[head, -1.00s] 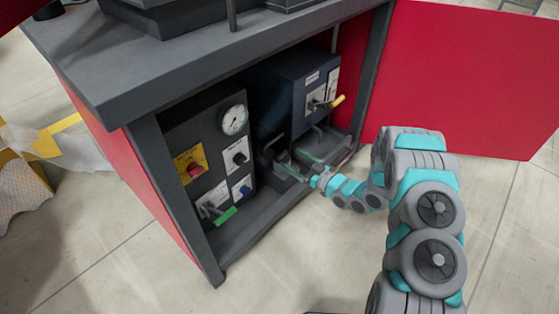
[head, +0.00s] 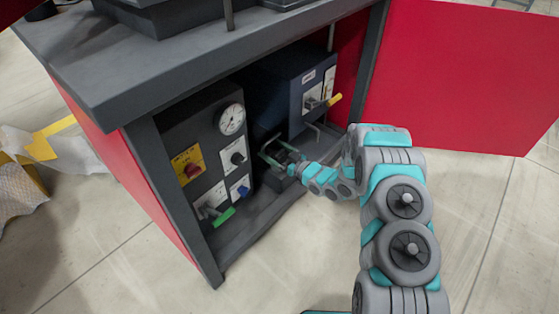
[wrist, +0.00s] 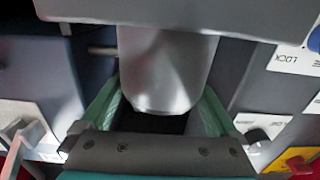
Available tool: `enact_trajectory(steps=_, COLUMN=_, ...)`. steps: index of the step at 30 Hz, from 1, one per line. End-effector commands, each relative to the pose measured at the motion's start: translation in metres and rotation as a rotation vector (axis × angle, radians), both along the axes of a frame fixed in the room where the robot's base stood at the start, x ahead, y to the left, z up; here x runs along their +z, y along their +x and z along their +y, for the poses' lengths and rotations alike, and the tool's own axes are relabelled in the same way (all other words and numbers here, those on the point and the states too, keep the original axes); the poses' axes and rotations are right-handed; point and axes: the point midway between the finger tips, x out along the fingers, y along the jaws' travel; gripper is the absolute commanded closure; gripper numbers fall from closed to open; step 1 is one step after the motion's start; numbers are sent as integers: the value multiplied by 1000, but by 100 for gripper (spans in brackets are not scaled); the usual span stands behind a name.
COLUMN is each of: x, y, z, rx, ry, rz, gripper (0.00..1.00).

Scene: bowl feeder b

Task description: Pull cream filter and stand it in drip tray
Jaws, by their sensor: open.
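My gripper (head: 279,152) is open inside the cabinet, between the gauge panel and the dark blue unit. In the wrist view my gripper's green fingers (wrist: 161,92) stand on either side of a grey, rounded metal body (wrist: 165,62). I see gaps between it and the fingers; I cannot tell whether either one touches it. No cream-coloured filter shows in either view; whether it is inside the grey body, I cannot tell. I cannot make out a drip tray for certain in either view.
A red door (head: 460,80) hangs open at right. The cabinet worktop (head: 170,75) overhangs the opening.

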Motion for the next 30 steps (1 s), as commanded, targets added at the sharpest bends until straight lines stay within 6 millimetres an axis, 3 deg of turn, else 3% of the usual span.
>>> enact_trajectory(steps=5, x=0, y=0, z=0, rx=0, ry=0, rz=0, gripper=5)
enact_trajectory(steps=30, x=0, y=0, z=0, rx=0, ry=-1, rz=-1, gripper=98)
